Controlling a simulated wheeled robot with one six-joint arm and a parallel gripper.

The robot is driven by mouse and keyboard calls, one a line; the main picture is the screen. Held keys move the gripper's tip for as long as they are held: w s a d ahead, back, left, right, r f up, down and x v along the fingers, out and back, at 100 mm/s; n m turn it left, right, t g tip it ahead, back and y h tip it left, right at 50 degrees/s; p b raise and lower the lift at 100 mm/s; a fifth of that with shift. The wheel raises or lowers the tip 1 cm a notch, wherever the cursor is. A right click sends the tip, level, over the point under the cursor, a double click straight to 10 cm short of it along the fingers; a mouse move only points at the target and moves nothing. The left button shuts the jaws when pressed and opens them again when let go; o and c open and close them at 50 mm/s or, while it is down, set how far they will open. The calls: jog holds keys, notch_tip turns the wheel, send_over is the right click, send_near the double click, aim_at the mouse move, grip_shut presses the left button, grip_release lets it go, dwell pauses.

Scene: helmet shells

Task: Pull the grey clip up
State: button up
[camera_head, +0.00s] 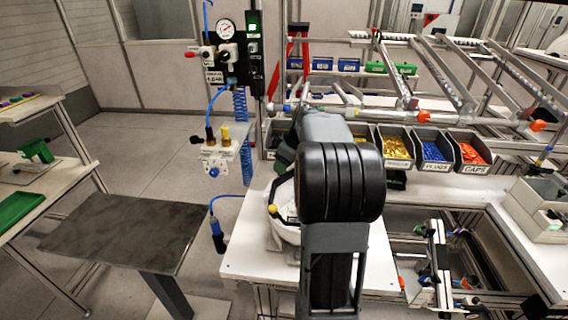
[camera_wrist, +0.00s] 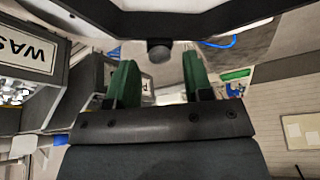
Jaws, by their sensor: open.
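My gripper (camera_wrist: 160,72) is open in the wrist view, its two green fingers apart with a clear gap between them. A dark grey rounded knob (camera_wrist: 158,50) shows at the top middle, in line with the gap; it may be the grey clip, but I cannot tell for sure. It sits at a dark grey V-shaped edge (camera_wrist: 215,25). I see no contact between it and the fingers. In the head view a white helmet shell (camera_head: 284,220) is on the white table, largely hidden behind my arm. The clip cannot be made out there.
Open bins with yellow parts (camera_head: 396,147), blue plugs (camera_head: 434,151) and red caps (camera_head: 471,154) stand right of my arm. A blue-handled tool (camera_head: 217,234) hangs at the table's left edge. A grey table (camera_head: 120,235) stands at left, with clear floor behind it.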

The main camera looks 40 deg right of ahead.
jog(key=shift+w+f, duration=0.15)
jog(key=shift+f, duration=0.3)
jog(key=shift+c, duration=0.4)
grip_shut()
